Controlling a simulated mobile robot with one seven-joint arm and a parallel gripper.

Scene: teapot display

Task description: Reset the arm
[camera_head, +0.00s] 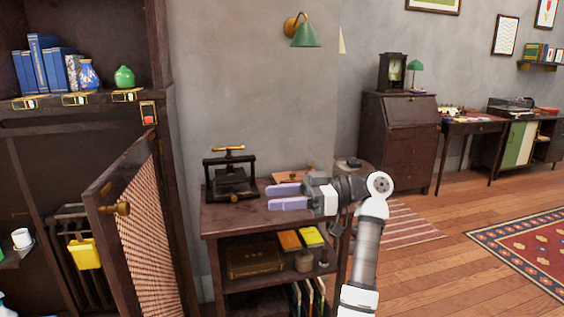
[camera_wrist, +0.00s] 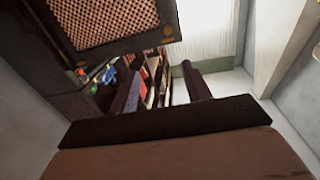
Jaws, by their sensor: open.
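My gripper (camera_head: 270,197) shows in the head view with its two pale lavender fingers apart and nothing between them. It points left, in front of or above the top of a dark wooden side table (camera_head: 225,219); the exact gap to the table top is hard to tell. My arm rises from the lower right of that view. In the wrist view the two dark fingers of my gripper (camera_wrist: 162,78) are spread and empty.
A black press (camera_head: 231,182) stands on the table, left of my gripper. A cabinet door (camera_head: 150,235) with a woven panel hangs open at left. Yellow and orange items (camera_head: 311,236) lie on the shelf below.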

